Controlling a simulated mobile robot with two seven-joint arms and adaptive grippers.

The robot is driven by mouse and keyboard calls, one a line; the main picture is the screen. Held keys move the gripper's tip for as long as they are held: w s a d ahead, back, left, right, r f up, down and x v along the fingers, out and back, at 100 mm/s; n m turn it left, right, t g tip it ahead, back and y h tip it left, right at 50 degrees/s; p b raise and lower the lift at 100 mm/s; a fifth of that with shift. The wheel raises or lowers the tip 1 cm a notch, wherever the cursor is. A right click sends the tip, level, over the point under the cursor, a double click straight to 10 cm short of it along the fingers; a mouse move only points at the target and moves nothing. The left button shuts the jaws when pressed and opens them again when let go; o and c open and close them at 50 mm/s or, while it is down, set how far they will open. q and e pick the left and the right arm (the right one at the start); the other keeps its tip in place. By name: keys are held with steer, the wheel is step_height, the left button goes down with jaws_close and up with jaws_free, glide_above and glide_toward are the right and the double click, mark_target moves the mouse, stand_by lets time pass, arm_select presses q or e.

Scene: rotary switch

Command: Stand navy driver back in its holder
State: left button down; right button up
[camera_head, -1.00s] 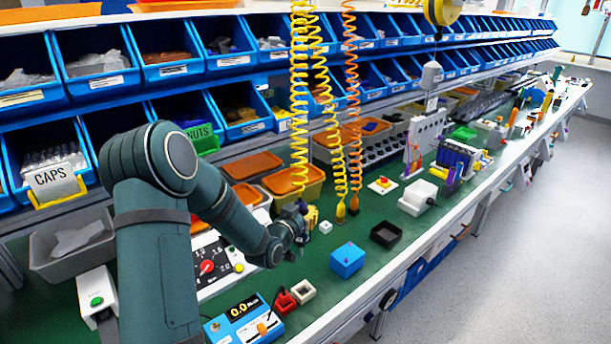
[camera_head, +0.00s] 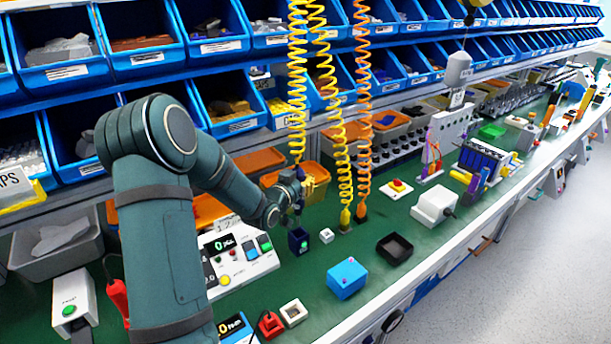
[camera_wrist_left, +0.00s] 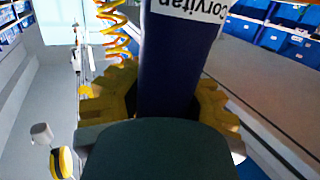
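The navy driver (camera_wrist_left: 167,70) fills the middle of the left wrist view, a thick navy body with a white "Corvitan" label upside down at the top edge. The yellow finger pads of my left gripper (camera_wrist_left: 165,100) press on both its sides. In the head view my left gripper (camera_head: 298,190) is small and partly hidden by its own wrist; the driver's outline there is hard to make out. A small navy open-topped cup (camera_head: 299,240), which looks like the holder, stands on the green bench just below the gripper. My right gripper does not show.
A small white block (camera_head: 326,236), a blue box (camera_head: 347,278) and a black tray (camera_head: 394,248) stand to the right of the cup. A white control panel (camera_head: 240,255) lies to its left. Coiled yellow hoses (camera_head: 328,90) hang close by the gripper.

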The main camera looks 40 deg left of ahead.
arm_select(q)
steer(key=shift+f+b, duration=3.15)
steer(key=shift+f, duration=1.65)
steer(key=shift+f+b, duration=0.2)
steer(key=shift+b, duration=0.15)
steer(key=shift+f, duration=0.25)
steer(key=c, duration=0.8)
jaws_free()
steer(key=shift+c, duration=0.2)
steer(key=shift+s+f, duration=0.1)
